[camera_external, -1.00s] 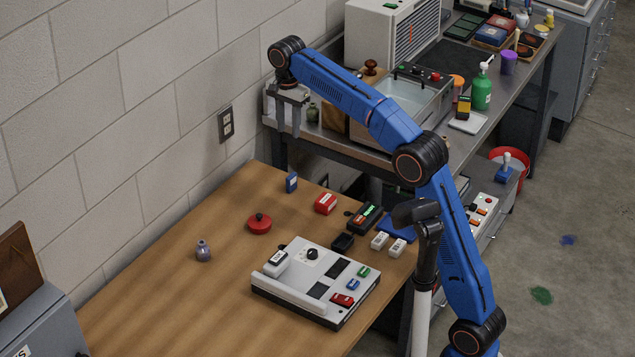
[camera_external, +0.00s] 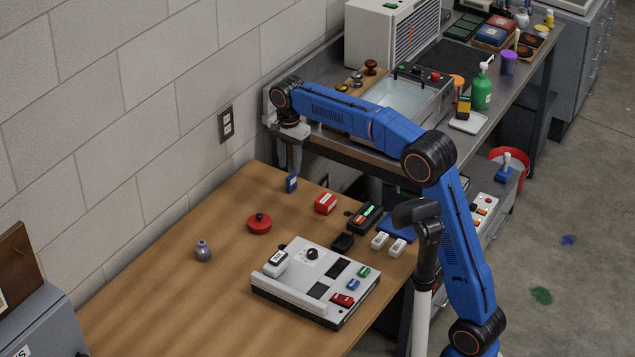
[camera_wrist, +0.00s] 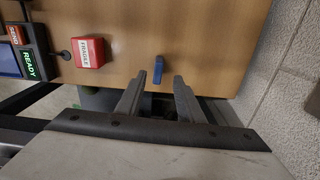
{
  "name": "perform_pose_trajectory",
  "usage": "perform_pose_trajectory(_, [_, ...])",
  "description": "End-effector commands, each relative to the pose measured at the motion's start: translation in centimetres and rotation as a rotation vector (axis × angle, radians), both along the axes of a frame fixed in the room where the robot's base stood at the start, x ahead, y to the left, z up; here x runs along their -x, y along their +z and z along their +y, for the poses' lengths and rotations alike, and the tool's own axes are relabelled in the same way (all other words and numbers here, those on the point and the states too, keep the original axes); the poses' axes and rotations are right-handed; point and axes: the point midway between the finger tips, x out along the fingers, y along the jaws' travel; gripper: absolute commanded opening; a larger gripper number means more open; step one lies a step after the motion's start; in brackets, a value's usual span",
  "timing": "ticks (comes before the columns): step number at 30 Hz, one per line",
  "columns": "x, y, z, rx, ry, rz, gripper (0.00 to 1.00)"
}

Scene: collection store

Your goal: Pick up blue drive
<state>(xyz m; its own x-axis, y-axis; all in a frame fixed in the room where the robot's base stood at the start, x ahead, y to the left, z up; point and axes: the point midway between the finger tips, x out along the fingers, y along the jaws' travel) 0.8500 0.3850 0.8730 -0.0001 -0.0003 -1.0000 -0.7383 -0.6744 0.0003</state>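A small blue drive (camera_external: 291,183) stands upright on the wooden table near the wall. It also shows in the wrist view (camera_wrist: 158,74), between and beyond the two fingers. My gripper (camera_external: 292,170) points down just above the drive, with its fingertips close to the drive's top. In the wrist view the fingers of my gripper (camera_wrist: 160,74) are apart, with nothing held. I cannot tell whether a finger touches the drive.
A red box (camera_external: 325,203) and a round red-lidded item (camera_external: 259,223) lie nearby. A grey console (camera_external: 318,285) with small pieces is farther forward. The metal bench (camera_external: 350,150) rises close behind, and the block wall (camera_external: 180,130) is to the left.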

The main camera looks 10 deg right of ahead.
Motion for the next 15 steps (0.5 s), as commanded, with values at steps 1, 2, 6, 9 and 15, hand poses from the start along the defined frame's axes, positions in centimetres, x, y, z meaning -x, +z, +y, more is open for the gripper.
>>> perform_pose_trajectory(1, [0.0, -0.4, 0.0, 0.001, 0.0, 0.001, 0.34])
perform_pose_trajectory(2, [0.0, -0.6, 0.0, 0.001, 0.0, 0.001, 0.34])
perform_pose_trajectory(6, [0.0, -1.2, 0.0, 0.0, 0.0, 0.0, 0.34])
perform_pose_trajectory(9, [0.1, -2.3, -0.2, 0.001, 0.0, 0.001, 0.34])
perform_pose_trajectory(15, [0.2, -5.0, -0.4, 0.001, 0.0, 0.001, 0.34])
